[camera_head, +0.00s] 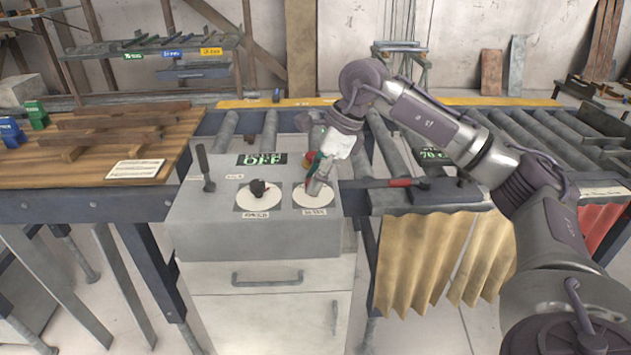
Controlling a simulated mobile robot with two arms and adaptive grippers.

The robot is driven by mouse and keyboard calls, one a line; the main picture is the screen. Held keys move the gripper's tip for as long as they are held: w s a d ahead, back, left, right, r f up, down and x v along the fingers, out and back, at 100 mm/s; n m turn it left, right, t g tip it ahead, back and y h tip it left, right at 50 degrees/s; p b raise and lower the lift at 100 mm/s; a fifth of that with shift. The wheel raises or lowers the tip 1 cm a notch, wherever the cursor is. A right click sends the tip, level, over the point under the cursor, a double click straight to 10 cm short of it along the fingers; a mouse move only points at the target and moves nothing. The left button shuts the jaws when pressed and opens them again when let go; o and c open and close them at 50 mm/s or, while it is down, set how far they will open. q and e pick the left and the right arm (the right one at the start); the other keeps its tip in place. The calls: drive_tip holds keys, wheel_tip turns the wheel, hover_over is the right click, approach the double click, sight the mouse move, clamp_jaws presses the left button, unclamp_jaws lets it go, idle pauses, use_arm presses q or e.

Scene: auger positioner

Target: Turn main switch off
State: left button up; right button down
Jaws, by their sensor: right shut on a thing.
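A grey control box (215,228) stands in the middle of the view. On its top are two round white dial plates. The left dial (258,203) carries a dark knob (259,188), fully visible. My right gripper (316,183) is down at the right dial (318,202), shut on its knob, which the fingers hide. A small dark display (262,159) with green letters, seemingly "OFF", sits behind the dials. A dark lever (204,168) stands up at the box's left edge. The small labels are too blurred to read. My left gripper is not in view.
A wooden table (95,172) with dark bars and a white card lies left. A roller conveyor (520,140) runs behind and right. A red-handled tool (402,183) lies right of the box. A drawer with a handle (267,279) is below.

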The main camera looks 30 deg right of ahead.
drive_tip(key=m+t+h+b, duration=0.1)
drive_tip(key=m, duration=0.3)
drive_tip(key=shift+s+a+m, duration=0.1)
drive_tip(key=shift+m, duration=0.2)
drive_tip(key=shift+m+t+h+b, duration=0.4)
drive_tip(key=shift+m+h, duration=0.4)
drive_tip(key=shift+m, duration=1.2)
drive_tip(key=c, duration=0.8)
unclamp_jaws()
drive_tip(key=shift+r, duration=0.1)
drive_tip(key=a+v, duration=0.1)
drive_tip(key=v, duration=1)
drive_tip(key=shift+s+d+r, duration=0.2)
drive_tip(key=shift+d+r, duration=0.2)
